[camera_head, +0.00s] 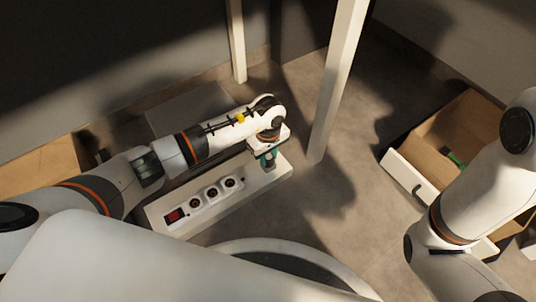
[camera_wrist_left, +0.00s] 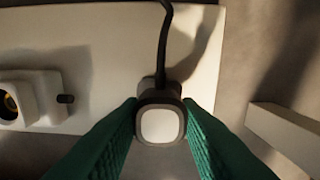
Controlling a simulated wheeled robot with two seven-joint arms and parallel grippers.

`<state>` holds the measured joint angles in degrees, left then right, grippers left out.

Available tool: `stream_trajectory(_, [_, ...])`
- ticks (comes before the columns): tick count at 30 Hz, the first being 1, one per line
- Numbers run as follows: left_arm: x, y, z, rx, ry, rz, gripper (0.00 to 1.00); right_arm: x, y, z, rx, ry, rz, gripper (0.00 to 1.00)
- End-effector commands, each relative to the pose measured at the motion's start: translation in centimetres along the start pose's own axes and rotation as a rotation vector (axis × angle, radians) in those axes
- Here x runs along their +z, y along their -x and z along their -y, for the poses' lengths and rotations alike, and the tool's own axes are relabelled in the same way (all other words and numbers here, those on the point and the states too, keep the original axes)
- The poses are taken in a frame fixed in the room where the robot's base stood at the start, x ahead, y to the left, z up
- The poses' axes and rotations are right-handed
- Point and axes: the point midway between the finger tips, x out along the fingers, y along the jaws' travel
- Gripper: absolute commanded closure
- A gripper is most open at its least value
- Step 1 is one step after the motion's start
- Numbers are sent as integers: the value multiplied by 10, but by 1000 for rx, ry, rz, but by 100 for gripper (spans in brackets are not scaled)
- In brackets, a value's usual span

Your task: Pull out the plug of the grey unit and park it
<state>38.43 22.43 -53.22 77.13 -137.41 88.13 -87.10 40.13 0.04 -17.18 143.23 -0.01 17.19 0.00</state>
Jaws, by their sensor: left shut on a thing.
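My left gripper (camera_head: 268,160) is over the right end of a white board (camera_head: 160,213) in the head view. In the left wrist view its green fingers (camera_wrist_left: 160,108) are shut on a plug (camera_wrist_left: 160,125) with a pale square face and dark rim. A black cable (camera_wrist_left: 163,45) runs from the plug up the picture. Whether the plug's underside touches anything is hidden. The power strip (camera_head: 203,194) on the board has a red switch (camera_head: 175,215) and several round sockets. My right gripper is not in view.
A pale post (camera_head: 338,80) rises close to the right of my left gripper. A flat grey panel (camera_head: 180,105) lies behind my left arm.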

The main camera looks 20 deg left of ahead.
Motion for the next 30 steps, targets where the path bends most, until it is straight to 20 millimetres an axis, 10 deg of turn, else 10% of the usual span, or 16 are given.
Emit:
stream_trajectory(23, [0, -6, 0, 1, 1, 0, 100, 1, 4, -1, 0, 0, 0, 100])
stream_trajectory(24, [0, -6, 0, 1, 1, 0, 64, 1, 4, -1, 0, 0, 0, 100])
stream_trajectory(30, [0, -6, 0, 1, 1, 0, 45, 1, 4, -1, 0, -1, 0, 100])
